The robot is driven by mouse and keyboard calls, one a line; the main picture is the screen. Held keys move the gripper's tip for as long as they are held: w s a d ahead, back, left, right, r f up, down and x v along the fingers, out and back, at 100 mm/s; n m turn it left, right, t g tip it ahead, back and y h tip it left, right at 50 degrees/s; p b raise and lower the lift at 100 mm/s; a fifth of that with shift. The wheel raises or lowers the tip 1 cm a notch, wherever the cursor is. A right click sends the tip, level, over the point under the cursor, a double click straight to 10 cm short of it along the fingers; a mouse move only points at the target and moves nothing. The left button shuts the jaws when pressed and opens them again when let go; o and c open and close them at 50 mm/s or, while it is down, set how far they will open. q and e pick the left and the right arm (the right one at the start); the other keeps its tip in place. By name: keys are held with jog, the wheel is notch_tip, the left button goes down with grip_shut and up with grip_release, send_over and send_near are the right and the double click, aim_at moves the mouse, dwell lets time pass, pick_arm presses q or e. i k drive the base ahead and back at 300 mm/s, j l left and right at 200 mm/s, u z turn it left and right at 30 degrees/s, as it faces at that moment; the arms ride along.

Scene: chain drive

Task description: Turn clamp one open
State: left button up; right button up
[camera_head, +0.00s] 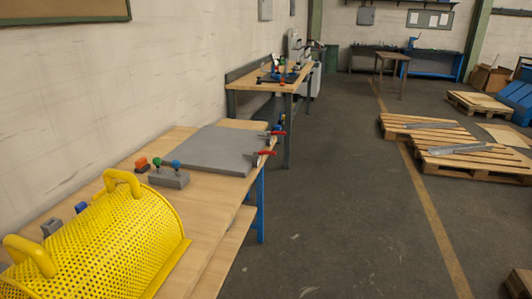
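Two toggle clamps with red handles sit at the right edge of a grey plate (212,149) on the wooden workbench. The farther clamp (277,133) and the nearer clamp (267,152) both have handles that lie roughly level and stick out past the bench edge. Which of them is clamp one I cannot tell, and they are too small to show whether they are open or closed. Neither of my grippers is in view.
A yellow perforated guard (102,245) with two handles fills the near bench. A grey block with coloured knobs (169,177) stands between guard and plate. A second bench (262,78) stands behind. The floor right of the bench is clear; pallets (470,155) lie farther right.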

aim_at(257, 153)
jog(key=i+u, duration=0.15)
jog(key=u, duration=0.2)
jog(key=i+l+u, duration=0.15)
jog(key=u, duration=0.25)
